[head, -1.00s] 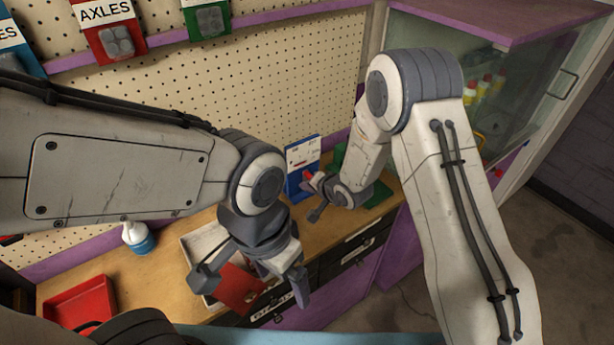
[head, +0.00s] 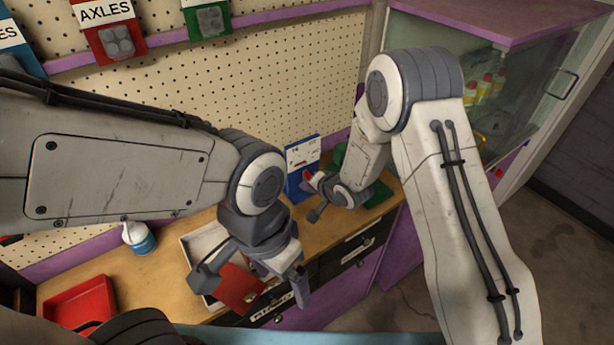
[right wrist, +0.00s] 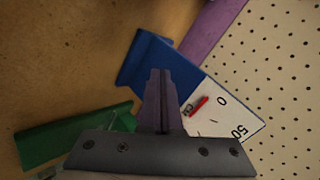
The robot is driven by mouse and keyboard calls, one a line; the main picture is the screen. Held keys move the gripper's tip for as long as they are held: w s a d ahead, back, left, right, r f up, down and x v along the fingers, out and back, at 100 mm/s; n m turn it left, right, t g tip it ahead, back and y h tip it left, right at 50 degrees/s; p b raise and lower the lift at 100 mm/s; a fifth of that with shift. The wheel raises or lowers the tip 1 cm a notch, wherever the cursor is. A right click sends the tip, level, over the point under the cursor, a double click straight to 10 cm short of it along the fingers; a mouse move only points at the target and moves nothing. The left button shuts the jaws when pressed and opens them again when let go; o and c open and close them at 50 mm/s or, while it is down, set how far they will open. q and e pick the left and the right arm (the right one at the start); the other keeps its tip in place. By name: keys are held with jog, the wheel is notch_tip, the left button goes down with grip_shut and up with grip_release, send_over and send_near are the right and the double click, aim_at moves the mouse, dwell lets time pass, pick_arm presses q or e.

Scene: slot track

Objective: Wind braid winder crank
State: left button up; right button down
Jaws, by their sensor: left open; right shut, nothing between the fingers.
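A blue stand with a white dial face (head: 302,155) stands at the back of the bench. In the right wrist view the dial (right wrist: 222,108) has a red pointer and the figures 0 and 50. A green piece (head: 376,196) lies beside it; in the right wrist view the green piece (right wrist: 70,135) has a thin metal part at its end. I cannot clearly make out a crank. My right gripper (head: 314,200) is shut and empty in front of the blue stand; its fingertips (right wrist: 160,80) overlap the stand in the wrist view.
A pale tray (head: 196,244) lies under the left gripper. A red bin (head: 82,303) and a white-and-blue bottle (head: 139,240) stand to the left. Pegboard (head: 290,80) closes off the back. Drawers (head: 352,250) front the bench, and a glass cabinet (head: 510,80) stands right.

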jog(key=shift+w+a, duration=0.15)
jog(key=shift+w, duration=0.05)
jog(key=shift+w+a, duration=0.2)
jog(key=shift+w, duration=0.1)
jog(key=shift+r, duration=0.1)
dwell(0.4)
jog(key=shift+w+d+r+p, duration=0.2)
jog(key=shift+d+r+p, duration=0.05)
jog(key=shift+p, duration=0.25)
jog(key=shift+d, duration=0.1)
jog(key=shift+w+d+r, duration=0.1)
jog(key=shift+w+r, duration=0.05)
